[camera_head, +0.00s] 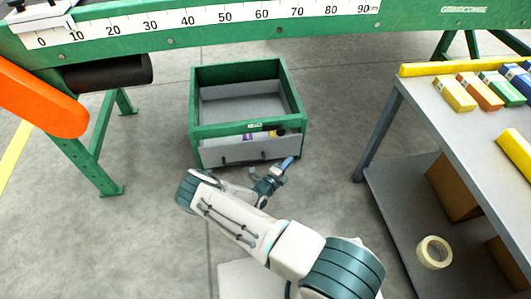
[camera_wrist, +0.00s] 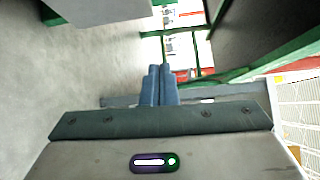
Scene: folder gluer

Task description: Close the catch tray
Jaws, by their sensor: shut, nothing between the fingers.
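The catch tray (camera_head: 222,154) is a grey drawer low in the front of a green open-topped frame (camera_head: 207,131) on the floor in the head view. It sticks out a little below the frame's front rail, and small coloured items (camera_head: 263,135) show in the gap behind its front panel. My gripper (camera_head: 287,163) is in front of the panel's right end; whether it touches cannot be told. In the wrist view my gripper's blue fingers (camera_wrist: 160,70) are shut together and empty. A grey bar crosses behind them, perhaps the tray's edge.
A green machine beam with a ruler scale (camera_head: 210,24) spans above, with a green leg (camera_head: 95,150) and an orange guard (camera_head: 38,100) at left. A grey table (camera_head: 420,115) with coloured boxes stands at right; a tape roll (camera_head: 434,252) is on its lower shelf. Floor around the frame is clear.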

